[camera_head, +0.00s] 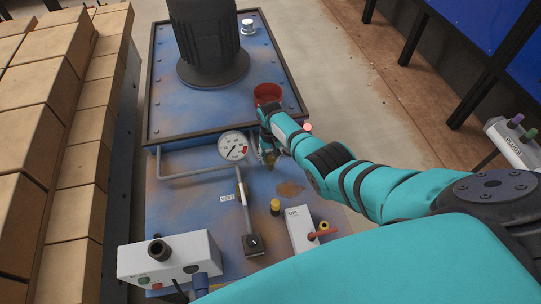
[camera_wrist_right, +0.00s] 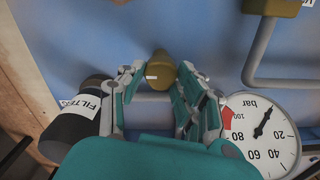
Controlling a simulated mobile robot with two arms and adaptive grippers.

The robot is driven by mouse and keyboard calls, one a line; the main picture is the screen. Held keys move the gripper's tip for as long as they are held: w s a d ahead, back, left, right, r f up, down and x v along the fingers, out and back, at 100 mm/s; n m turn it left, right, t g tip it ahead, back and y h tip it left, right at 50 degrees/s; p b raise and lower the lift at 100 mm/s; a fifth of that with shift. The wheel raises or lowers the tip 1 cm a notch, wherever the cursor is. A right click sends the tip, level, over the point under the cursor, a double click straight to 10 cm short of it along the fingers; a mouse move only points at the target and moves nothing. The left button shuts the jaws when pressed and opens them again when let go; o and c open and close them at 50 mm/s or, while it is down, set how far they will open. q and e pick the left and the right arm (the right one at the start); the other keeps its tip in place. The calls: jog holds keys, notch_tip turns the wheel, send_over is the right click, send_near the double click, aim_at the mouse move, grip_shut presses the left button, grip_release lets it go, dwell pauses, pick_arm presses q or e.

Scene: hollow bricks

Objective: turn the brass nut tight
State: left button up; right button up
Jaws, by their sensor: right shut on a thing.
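The brass nut (camera_wrist_right: 160,66) sits on a grey pipe in front of the blue panel in the right wrist view. My right gripper (camera_wrist_right: 161,72) has its two fingers on either side of the nut, shut on it. In the head view my right gripper (camera_head: 267,149) is beside the pressure gauge, and a small brass part (camera_head: 269,162) shows at its fingers. The fingers and arm partly cover the nut there. My left gripper is not in view.
The pressure gauge (camera_head: 233,147) stands close to my right gripper; it also shows in the wrist view (camera_wrist_right: 262,133). A black cylinder labelled FILTER (camera_wrist_right: 75,128) is on the other side.

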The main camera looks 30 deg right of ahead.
aim_at(271, 158)
jog(key=o, duration=1.1)
jog(key=shift+o, duration=0.2)
jog(key=shift+r, duration=0.15)
notch_tip(271, 158, up, 12)
